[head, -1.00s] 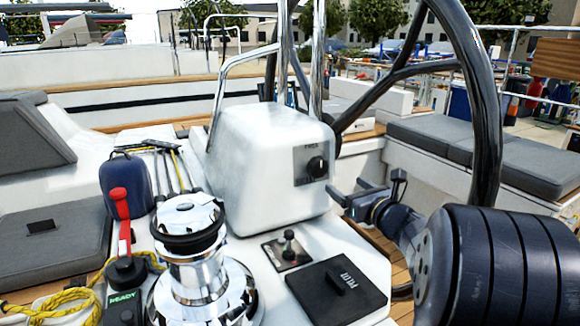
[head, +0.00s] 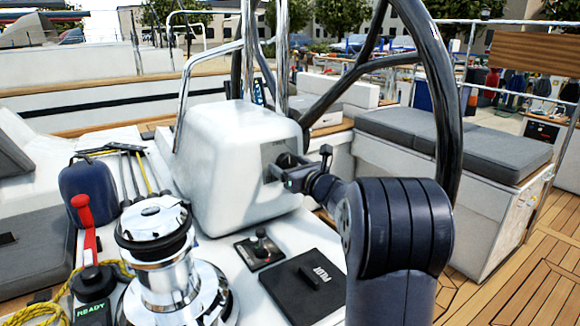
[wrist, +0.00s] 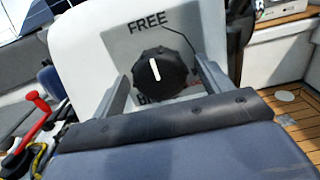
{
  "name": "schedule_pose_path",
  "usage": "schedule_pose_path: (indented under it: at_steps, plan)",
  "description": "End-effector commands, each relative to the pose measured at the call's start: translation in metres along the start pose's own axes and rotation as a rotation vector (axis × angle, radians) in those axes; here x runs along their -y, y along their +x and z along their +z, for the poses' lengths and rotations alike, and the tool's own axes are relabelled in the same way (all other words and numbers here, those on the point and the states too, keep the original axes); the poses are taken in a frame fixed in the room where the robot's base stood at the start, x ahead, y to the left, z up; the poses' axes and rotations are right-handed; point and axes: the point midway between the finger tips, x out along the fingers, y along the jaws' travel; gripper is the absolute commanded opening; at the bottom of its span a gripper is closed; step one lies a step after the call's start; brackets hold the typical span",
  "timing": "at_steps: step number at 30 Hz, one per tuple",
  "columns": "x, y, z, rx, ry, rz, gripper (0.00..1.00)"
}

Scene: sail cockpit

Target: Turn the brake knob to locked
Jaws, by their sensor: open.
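The brake knob (wrist: 160,76) is black and ribbed, on a grey plate on the white pedestal (wrist: 98,30). Its white pointer line points up toward the printed word FREE, leaning slightly left. A lower label starting with B, with a red mark, is mostly hidden by the knob and my gripper. My gripper (wrist: 163,84) is open, with one finger on each side of the knob and visible gaps to it. In the head view the knob (head: 287,160) shows on the pedestal's right face, with my gripper (head: 280,176) right at it, partly covering the plate.
The black steering wheel (head: 443,100) rises behind my arm. A chrome winch (head: 160,262) with a red-handled lever (head: 84,220), a small joystick (head: 260,243) and a black PILOT panel (head: 302,288) lie in front of the pedestal. Open wooden deck (head: 500,285) lies at the right.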

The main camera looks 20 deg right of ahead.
Motion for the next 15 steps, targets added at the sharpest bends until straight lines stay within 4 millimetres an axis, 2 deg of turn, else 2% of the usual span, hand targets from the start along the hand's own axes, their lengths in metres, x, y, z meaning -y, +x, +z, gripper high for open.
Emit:
schedule_pose_path:
  at_steps: [5, 15]
  plan:
    - [0.0, -0.0001, 0.0, 0.0, 0.0, 0.0, 0.74]
    - [-0.0001, -0.0003, -0.0001, 0.0, 0.0, 0.0, 0.46]
